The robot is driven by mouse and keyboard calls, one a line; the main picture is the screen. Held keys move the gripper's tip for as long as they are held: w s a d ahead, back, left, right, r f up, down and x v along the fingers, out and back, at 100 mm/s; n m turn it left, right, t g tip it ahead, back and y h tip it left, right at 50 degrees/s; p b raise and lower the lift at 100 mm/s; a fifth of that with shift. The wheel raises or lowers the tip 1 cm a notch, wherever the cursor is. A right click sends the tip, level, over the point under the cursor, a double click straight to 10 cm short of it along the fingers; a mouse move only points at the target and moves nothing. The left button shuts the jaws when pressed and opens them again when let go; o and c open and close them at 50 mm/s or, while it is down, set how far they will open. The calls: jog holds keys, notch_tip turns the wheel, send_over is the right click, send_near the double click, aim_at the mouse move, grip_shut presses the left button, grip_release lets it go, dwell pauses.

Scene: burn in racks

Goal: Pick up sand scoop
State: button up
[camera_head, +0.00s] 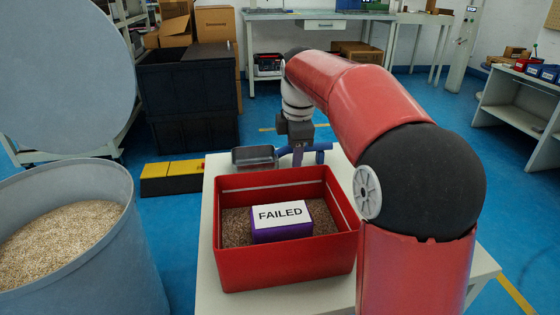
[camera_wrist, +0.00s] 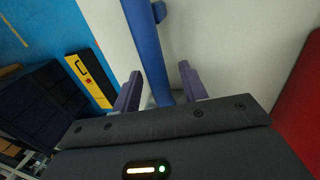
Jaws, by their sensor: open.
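The sand scoop lies on the white table behind the red bin, with its grey pan (camera_head: 254,157) on the left and its blue handle (camera_head: 322,148) running right. My gripper (camera_head: 298,158) is above the table at the handle. In the wrist view the blue handle (camera_wrist: 146,42) runs between the two purple fingers of my gripper (camera_wrist: 160,77). The fingers are open, with a gap on each side of the handle. The scoop's pan is out of the wrist view, and the fingertips' height above the table is hard to tell.
A red bin (camera_head: 285,276) of brown grains holding a purple box marked FAILED (camera_head: 281,220) stands just in front of the scoop. A large grey drum (camera_head: 102,262) of grain is at left. A yellow-black block (camera_head: 172,176) lies on the floor beyond the table.

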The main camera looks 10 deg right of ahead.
grip_shut()
jog(key=shift+r, duration=0.15)
